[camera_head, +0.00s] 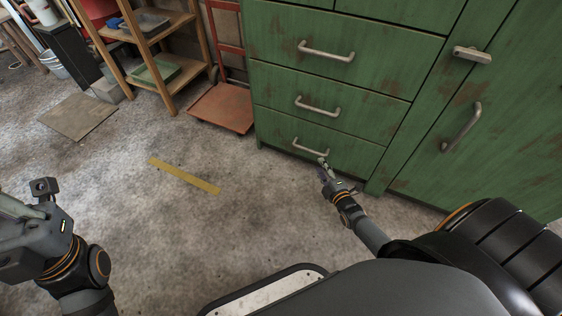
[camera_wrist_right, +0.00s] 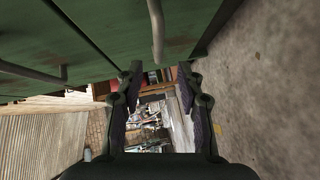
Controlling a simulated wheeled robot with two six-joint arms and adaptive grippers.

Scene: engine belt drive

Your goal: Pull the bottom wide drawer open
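The bottom wide drawer (camera_head: 318,150) is the lowest of the stacked drawers in the green cabinet and sits shut, flush with the front. Its metal bar handle (camera_head: 310,148) shows in the head view; it also shows at the top of the right wrist view (camera_wrist_right: 157,32). My right gripper (camera_head: 324,165) is close to the right end of this handle. In the wrist view its two fingers (camera_wrist_right: 158,85) are apart with nothing between them. The handle lies toward the cabinet side, in line with the gap. Only my left arm's wrist shows at the left; its fingers are out of view.
The middle drawer handle (camera_head: 318,106) and upper drawer handle (camera_head: 326,51) are above. A cabinet door handle (camera_head: 462,127) is to the right. A red hand truck (camera_head: 222,108) stands left of the cabinet. The concrete floor before the drawers is mostly clear, with a yellow strip (camera_head: 184,175).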

